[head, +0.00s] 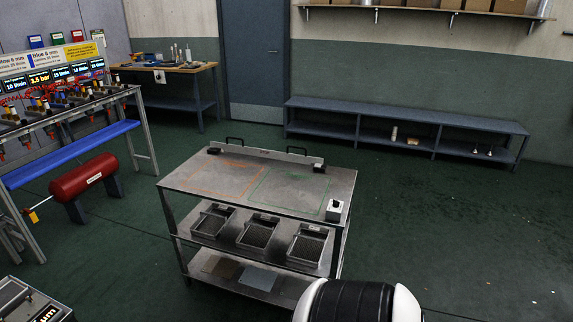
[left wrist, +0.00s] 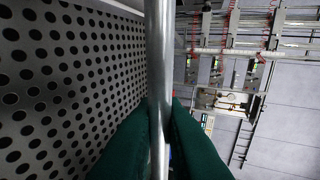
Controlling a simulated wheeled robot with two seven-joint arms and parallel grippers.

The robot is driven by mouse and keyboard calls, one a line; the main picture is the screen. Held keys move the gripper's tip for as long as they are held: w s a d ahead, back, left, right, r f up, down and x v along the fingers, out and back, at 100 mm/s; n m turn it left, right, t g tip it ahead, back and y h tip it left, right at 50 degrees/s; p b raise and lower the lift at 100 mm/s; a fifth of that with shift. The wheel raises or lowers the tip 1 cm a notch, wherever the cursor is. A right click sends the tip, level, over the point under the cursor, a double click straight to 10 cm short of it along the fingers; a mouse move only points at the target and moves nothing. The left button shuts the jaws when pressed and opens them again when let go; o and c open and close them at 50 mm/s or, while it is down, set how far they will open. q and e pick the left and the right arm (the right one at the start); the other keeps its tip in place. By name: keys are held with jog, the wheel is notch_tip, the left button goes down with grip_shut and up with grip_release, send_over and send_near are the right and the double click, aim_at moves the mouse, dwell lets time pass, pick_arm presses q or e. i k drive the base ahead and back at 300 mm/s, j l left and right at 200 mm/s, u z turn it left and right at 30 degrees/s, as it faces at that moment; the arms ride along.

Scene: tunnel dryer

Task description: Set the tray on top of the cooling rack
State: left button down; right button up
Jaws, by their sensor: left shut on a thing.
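In the left wrist view, the green fingers of my left gripper (left wrist: 160,122) are shut on a round metal bar. Beside the bar on the left is a grey perforated metal sheet of the tray (left wrist: 65,75), with rows of dark round holes. The bar appears to be part of the tray, though where they join is hidden. Neither gripper shows in the head view, and the tray does not show there. I cannot pick out a cooling rack for certain in either view.
A steel table (head: 250,187) with shelves stands mid-floor; several shallow mesh-bottomed trays (head: 257,232) sit on its middle shelf. A red cylinder (head: 83,178) and a blue beam (head: 70,154) are at left. A low blue bench (head: 400,115) lines the back wall.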

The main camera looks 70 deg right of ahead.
aim_at(256, 181)
jog(key=l+z, duration=0.1)
jog(key=z, duration=0.4)
jog(key=i+z, duration=0.15)
jog(key=z, duration=0.35)
jog(key=i+l+z, duration=0.1)
jog(key=z, duration=0.4)
jog(key=i+z, duration=0.1)
jog(key=z, duration=0.35)
jog(key=i+j+z, duration=0.25)
jog(key=i+z, duration=0.2)
jog(key=i+j+z, duration=0.45)
jog(key=i, duration=0.2)
jog(key=i+j, duration=0.25)
jog(key=j, duration=0.1)
